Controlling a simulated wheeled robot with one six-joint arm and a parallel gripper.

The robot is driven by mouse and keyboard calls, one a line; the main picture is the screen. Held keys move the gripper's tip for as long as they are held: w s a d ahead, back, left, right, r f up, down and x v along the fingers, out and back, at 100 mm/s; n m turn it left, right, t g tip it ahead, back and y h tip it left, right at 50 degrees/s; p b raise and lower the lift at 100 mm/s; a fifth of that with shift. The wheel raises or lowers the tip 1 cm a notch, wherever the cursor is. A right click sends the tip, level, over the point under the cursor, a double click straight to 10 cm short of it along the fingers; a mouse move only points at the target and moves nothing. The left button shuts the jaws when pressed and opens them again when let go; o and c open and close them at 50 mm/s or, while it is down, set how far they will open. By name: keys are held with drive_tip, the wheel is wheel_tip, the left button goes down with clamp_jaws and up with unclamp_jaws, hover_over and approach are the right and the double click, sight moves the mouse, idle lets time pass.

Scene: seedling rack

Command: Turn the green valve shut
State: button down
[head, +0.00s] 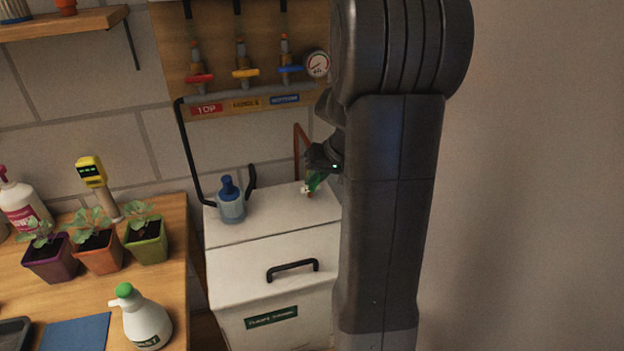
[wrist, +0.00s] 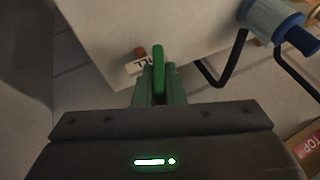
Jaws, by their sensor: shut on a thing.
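The green valve (head: 315,181) stands at the back right of the white cabinet's top, beside a copper pipe (head: 299,150). My gripper (head: 322,163) is at it, mostly hidden behind my own arm in the head view. In the wrist view the valve's green handle (wrist: 158,68) stands up between the fingers of my gripper (wrist: 158,92), which is shut on it. A small white tag (wrist: 140,65) with dark lettering is beside the handle. The valve's body is mostly hidden, so I cannot tell how far it is turned.
A blue-capped canister (head: 231,203) with black hose stands on the cabinet (head: 270,222), left of the valve. Above hang red, yellow and blue valves (head: 243,73) and a gauge (head: 317,64). A bench (head: 174,215) with potted seedlings and a spray bottle (head: 146,320) is at left.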

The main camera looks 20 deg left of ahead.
drive_tip(key=shift+w+d+f+m+g+y+b, duration=0.1)
drive_tip(key=shift+f+m+g+y+b, duration=0.2)
drive_tip(key=shift+y+b, duration=0.35)
drive_tip(key=shift+d+f+g+y+b, duration=0.1)
drive_tip(key=shift+g+y+b, duration=0.3)
drive_tip(key=shift+y+b, duration=0.2)
drive_tip(key=m+g+y+b, duration=0.1)
drive_tip(key=y+b, duration=0.1)
drive_tip(key=shift+w+g+y, duration=0.1)
drive_tip(key=shift+g+y, duration=0.25)
drive_tip(key=shift+g, duration=0.05)
drive_tip(key=m+g+y+b, duration=0.1)
drive_tip(key=y+b, duration=0.1)
drive_tip(key=y, duration=0.2)
drive_tip(key=shift+r+g+b, duration=0.1)
drive_tip(key=shift+g+b, duration=0.25)
drive_tip(key=shift+g, duration=0.05)
drive_tip(key=shift+m+y, duration=0.3)
drive_tip(key=shift+y, duration=0.1)
drive_tip(key=shift+s+d, duration=0.15)
drive_tip(key=shift+s, duration=0.05)
drive_tip(key=shift+s+d+g, duration=0.25)
drive_tip(key=shift+s+g, duration=0.05)
drive_tip(key=shift+s, duration=0.1)
drive_tip(key=c, duration=1.5)
unclamp_jaws()
drive_tip(key=shift+s+r, duration=0.1)
drive_tip(key=shift+r, duration=0.05)
drive_tip(key=shift+a, duration=0.1)
